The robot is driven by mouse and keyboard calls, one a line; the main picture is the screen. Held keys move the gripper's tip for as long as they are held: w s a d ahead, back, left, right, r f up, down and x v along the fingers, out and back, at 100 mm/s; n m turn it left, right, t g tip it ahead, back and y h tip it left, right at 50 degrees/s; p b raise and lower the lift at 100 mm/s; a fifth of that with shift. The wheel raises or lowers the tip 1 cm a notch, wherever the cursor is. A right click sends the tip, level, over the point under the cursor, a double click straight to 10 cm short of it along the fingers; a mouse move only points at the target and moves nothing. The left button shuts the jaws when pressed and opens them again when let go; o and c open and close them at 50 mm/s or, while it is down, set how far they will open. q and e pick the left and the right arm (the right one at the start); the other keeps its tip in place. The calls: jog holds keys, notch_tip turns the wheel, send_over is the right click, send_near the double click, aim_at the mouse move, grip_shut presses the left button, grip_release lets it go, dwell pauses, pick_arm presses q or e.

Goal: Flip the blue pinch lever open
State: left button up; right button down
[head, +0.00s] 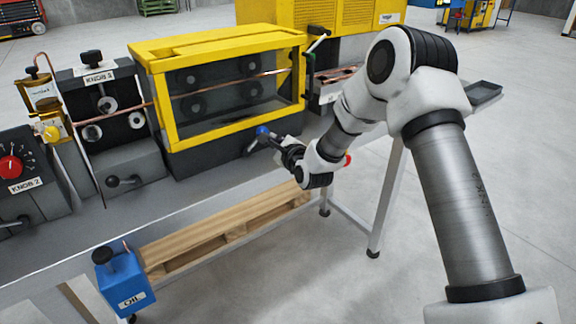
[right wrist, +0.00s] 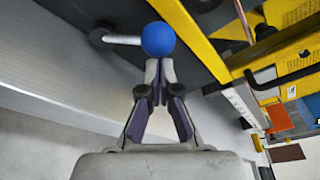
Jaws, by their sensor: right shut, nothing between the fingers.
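The blue pinch lever shows as a blue ball knob (head: 262,132) low on the front of the grey base under the yellow-framed machine (head: 171,120). In the right wrist view the blue knob (right wrist: 158,39) sits on a pale rod that runs left to a dark round pivot (right wrist: 102,34). My right gripper (head: 262,144) is at the knob, its fingers shut and empty. In the right wrist view the right gripper's fingertips (right wrist: 159,68) are right below the knob in the picture; I cannot tell whether they touch it. My left gripper is not in view.
A copper tube (head: 212,88) runs through the machine and the roller unit (head: 107,112) to its left. A red knob (head: 11,167) is at the far left. A wooden pallet (head: 215,232) and a blue oil can (head: 125,281) are below. The floor at the right is clear.

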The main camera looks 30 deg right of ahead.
jog(key=shift+a+n+b, duration=0.3)
jog(key=shift+n+b, duration=0.1)
jog(key=shift+a+n+b, duration=0.15)
jog(key=shift+n+b, duration=0.2)
jog(key=shift+n, duration=0.05)
jog(key=a+n+b, duration=0.2)
jog(key=n+b, duration=0.1)
jog(key=a+n+t+b, duration=0.1)
jog(key=n+b, duration=0.1)
jog(key=a+n+t+h+b, duration=0.1)
jog(key=a+n+b, duration=0.1)
jog(key=n+b, duration=0.1)
jog(key=shift+a+r+n+b, duration=0.3)
jog(key=shift+b, duration=0.05)
jog(key=a+n+b, duration=0.1)
jog(key=n, duration=0.1)
jog(key=a+n+t+b, duration=0.1)
jog(key=n+b, duration=0.1)
jog(key=shift+f, duration=0.35)
pick_arm(q)
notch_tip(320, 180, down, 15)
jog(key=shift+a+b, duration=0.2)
jog(key=shift+b, duration=0.2)
pick_arm(e)
jog(key=shift+s+a+f, duration=0.1)
jog(key=shift+a, duration=0.2)
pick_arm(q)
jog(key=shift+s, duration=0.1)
pick_arm(e)
jog(key=shift+f, duration=0.1)
